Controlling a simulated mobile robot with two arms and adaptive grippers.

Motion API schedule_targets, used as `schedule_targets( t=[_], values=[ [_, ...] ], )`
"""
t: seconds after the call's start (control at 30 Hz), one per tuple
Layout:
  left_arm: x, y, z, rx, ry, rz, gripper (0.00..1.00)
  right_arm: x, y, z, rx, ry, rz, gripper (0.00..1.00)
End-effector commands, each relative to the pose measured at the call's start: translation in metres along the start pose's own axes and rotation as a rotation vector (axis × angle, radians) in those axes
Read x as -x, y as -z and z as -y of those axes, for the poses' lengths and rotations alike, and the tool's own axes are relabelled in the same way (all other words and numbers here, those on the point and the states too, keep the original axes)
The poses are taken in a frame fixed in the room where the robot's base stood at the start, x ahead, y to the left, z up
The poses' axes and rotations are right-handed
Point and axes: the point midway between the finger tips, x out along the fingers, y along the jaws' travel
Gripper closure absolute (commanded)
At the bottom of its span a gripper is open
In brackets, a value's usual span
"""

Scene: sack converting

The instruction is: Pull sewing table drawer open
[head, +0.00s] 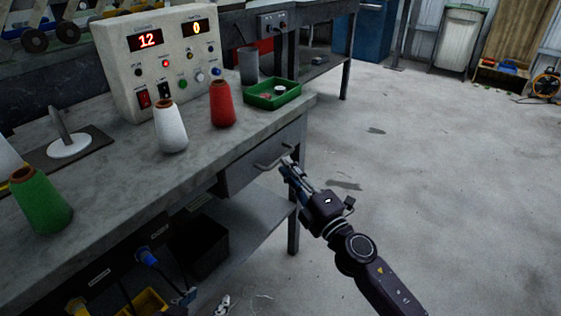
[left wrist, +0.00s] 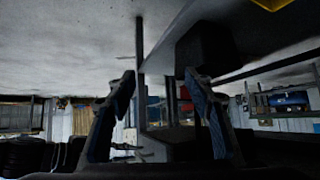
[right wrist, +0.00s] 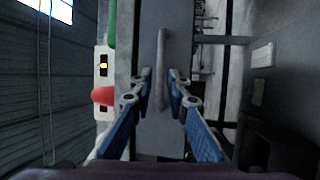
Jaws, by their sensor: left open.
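The grey sewing table (head: 100,195) has a drawer (head: 240,175) under its top at the right end, and its front looks flush with the frame. A bar handle (head: 268,160) is on the drawer front. My right gripper (head: 287,166) is close to the handle. In the right wrist view the handle (right wrist: 161,60) runs between the open fingertips of my right gripper (right wrist: 160,76), with gaps visible on both sides. My left gripper (left wrist: 160,75) is open and empty in the left wrist view, low near the table's underside and leg.
On the tabletop are a control box (head: 160,60), a white cone (head: 170,128), a red cone (head: 222,105), a green cone (head: 40,200) and a green tray (head: 272,94). A black bin (head: 200,245) sits on the lower shelf. The floor (head: 430,170) to the right is clear.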

Motion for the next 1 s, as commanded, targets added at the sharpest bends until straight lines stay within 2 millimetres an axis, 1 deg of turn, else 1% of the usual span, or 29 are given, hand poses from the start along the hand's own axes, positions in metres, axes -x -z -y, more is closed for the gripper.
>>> schedule_targets(
  t=[0.03,0.1,0.2,0.33,0.43,0.67,0.8,1.0],
  values=[
    [-0.002,0.004,-0.001,0.000,-0.002,-0.021,0.52,-0.009,0.000,0.000,0.001,-0.001,0.000,0.85],
    [-0.003,0.011,-0.002,0.000,-0.003,-0.047,0.52,-0.019,0.000,0.000,-0.001,-0.001,0.000,0.85],
    [-0.004,0.021,-0.003,-0.001,-0.006,-0.094,0.52,-0.031,-0.001,0.001,-0.001,0.000,0.002,0.85],
    [-0.004,0.032,-0.004,-0.001,-0.009,-0.135,0.52,-0.041,0.000,0.002,-0.002,0.001,0.001,0.85],
    [-0.004,0.035,-0.005,-0.001,-0.009,-0.148,0.52,-0.044,0.000,0.001,-0.002,0.001,0.001,0.85],
    [-0.004,0.036,-0.005,-0.001,-0.009,-0.150,0.52,-0.044,0.000,0.001,-0.002,0.002,0.001,0.85],
    [-0.004,0.035,-0.005,-0.001,-0.009,-0.150,0.52,-0.044,0.000,0.001,-0.002,0.002,0.001,0.99],
    [-0.004,0.035,-0.005,-0.001,-0.010,-0.149,0.52,-0.044,-0.001,0.001,-0.002,0.002,0.002,1.00]
  ],
)
